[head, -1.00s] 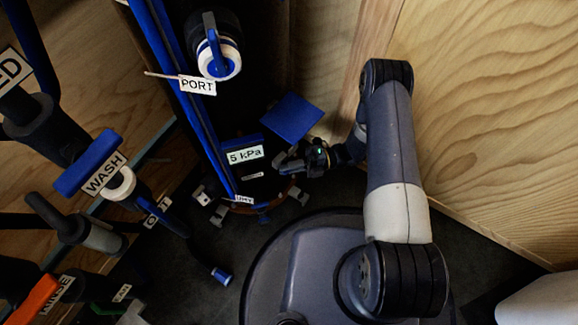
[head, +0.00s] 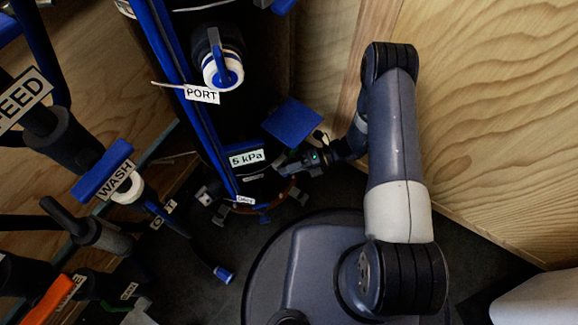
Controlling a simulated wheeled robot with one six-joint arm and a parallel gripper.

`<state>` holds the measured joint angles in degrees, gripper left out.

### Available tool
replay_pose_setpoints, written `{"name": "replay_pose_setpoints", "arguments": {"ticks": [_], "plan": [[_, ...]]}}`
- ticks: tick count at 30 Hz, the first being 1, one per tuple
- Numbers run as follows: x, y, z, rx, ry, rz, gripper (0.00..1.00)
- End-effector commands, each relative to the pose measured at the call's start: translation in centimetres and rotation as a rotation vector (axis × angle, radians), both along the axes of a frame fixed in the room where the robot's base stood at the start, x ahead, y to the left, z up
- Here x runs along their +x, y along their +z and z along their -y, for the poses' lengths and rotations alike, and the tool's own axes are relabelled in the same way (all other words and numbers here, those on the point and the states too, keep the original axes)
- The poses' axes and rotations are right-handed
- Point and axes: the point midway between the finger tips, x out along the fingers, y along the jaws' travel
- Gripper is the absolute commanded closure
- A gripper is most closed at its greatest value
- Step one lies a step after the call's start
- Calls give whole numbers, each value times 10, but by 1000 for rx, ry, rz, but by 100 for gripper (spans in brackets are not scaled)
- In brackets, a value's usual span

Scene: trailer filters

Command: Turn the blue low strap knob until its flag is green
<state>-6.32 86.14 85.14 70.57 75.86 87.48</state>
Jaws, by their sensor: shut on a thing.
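My gripper (head: 287,168) is at the lower right side of the tall dark vessel (head: 265,95), beside the 5 kPa label (head: 246,158). Its fingers are together, shut on a small part at the vessel's side. That part is mostly hidden by the fingers; its place fits the low strap knob, but I cannot make out its blue body. No flag colour can be read at the knob. The small green light on my gripper is its own. A pale tab (head: 321,137) shows just above my wrist; I cannot tell what it belongs to.
A blue square plate (head: 292,122) juts out just above my gripper. A blue-handled PORT valve (head: 222,68) is higher up. The WASH valve (head: 105,172) and dark pipes fill the left. A plywood wall (head: 490,130) stands close on the right. A loose hose with a blue end (head: 222,274) hangs low.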

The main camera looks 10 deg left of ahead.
Motion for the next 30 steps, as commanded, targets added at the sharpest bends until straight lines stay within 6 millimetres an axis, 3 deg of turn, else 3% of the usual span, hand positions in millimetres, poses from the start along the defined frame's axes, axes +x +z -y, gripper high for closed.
{"name": "replay_pose_setpoints", "arguments": {"ticks": [9,23,24,30], "plan": [[1,1,0,-65,-2,102,100],[1,0,0,-73,-4,118,100],[1,0,0,-73,-4,117,88],[1,0,0,-73,-3,117,72]]}}
